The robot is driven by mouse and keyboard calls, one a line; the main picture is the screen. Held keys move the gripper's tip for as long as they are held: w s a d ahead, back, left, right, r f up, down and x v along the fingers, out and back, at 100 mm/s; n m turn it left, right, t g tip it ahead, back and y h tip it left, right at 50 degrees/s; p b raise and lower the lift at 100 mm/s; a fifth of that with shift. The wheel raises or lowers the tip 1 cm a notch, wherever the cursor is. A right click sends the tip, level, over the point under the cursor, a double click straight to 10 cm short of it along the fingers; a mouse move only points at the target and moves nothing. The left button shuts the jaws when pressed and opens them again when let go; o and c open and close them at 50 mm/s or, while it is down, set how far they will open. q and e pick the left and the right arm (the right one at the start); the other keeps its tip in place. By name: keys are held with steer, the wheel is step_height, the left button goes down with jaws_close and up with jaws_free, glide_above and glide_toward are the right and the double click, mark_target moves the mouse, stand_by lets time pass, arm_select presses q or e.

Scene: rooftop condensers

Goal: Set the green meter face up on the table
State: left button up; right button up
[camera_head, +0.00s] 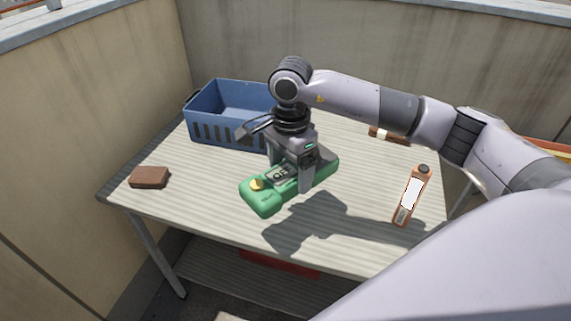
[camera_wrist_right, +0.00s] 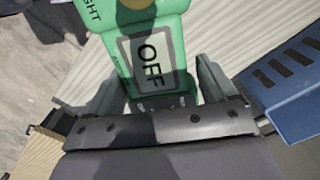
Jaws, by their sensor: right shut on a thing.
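The green meter (camera_head: 262,198) is over the middle of the table (camera_head: 205,180), lying flat with its face upward. A yellow dial and a display show on that face. In the right wrist view the meter (camera_wrist_right: 155,55) shows a display reading OFF. My right gripper (camera_head: 289,177) points down from above and is shut across the meter's body, one finger on each side, hiding part of its middle. A dark shadow lies on the table just in front of the meter. I cannot tell whether its underside touches the tabletop. My left gripper is in neither view.
A blue crate (camera_head: 222,131) stands behind and left of the meter. A brown block (camera_head: 150,177) lies at the table's left edge. An orange device with a white label (camera_head: 411,196) lies at the right. Another small brownish thing (camera_head: 378,132) is partly behind my arm. The front middle is clear.

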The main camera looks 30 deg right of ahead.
steer(key=d+r+m+b, duration=0.1)
steer(key=r+m, duration=0.1)
steer(key=m, duration=0.1)
steer(key=w+r+m+b, duration=0.1)
steer(key=r+m, duration=0.2)
steer(key=m, duration=0.1)
steer(key=d+r+m+b, duration=0.1)
steer(key=r+m, duration=0.1)
steer(key=m, duration=0.1)
steer(key=shift+w+d+r, duration=0.15)
steer(key=shift+w+d, duration=0.2)
steer(key=shift+w, duration=0.05)
steer(key=shift+r+m, duration=0.25)
steer(key=shift+m, duration=0.25)
steer(key=shift+d, duration=0.1)
steer(key=shift+m, duration=0.3)
step_height(320, 180, down, 20)
steer(key=b, duration=0.3)
steer(key=shift+r, duration=0.15)
steer(key=o, duration=1.4)
steer(key=shift+c, duration=0.2)
step_height(320, 180, up, 12)
steer(key=shift+r+p, duration=0.1)
steer(key=shift+p, duration=0.25)
steer(key=shift+s, duration=0.15)
